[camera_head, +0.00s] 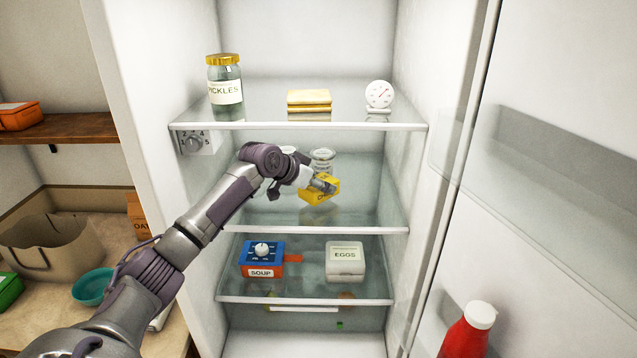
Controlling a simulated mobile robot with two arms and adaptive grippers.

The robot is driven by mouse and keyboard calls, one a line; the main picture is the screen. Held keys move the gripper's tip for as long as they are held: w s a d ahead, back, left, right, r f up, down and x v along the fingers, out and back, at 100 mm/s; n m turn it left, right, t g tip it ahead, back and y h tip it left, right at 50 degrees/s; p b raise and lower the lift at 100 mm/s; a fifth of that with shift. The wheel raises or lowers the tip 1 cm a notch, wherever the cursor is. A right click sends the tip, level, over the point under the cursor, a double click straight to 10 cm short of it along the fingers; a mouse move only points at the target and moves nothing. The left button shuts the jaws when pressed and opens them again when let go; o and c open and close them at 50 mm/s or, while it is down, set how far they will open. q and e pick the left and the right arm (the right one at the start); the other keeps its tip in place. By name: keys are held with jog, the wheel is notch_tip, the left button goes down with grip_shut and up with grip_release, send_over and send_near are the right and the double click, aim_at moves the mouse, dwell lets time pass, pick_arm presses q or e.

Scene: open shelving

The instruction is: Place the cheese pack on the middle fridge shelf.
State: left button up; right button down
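The cheese pack (316,195) is a small yellow box with dark lettering, inside the fridge over the middle glass shelf (365,216). My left gripper (325,184) reaches in from the left and is on the top of the pack, with its fingers appearing closed on it. The pack is slightly tilted in the picture. A faint reflection lies below it on the glass; I cannot tell whether the pack touches the shelf. My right gripper is not in view.
A glass jar (321,160) stands behind the pack, with another pale lid partly behind my arm. The top shelf holds pickles (226,92), a yellow block (309,99) and a dial (378,95). Soup (261,263) and eggs (345,262) stand below. The middle shelf's right side is clear.

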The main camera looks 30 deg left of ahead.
pick_arm(q)
jog(key=shift+f+p, duration=0.35)
jog(key=shift+f, duration=0.2)
jog(key=shift+a+f, duration=0.1)
jog(key=shift+f, duration=0.35)
jog(key=o, duration=1.1)
jog(key=shift+s, duration=0.1)
jog(key=o, duration=0.3)
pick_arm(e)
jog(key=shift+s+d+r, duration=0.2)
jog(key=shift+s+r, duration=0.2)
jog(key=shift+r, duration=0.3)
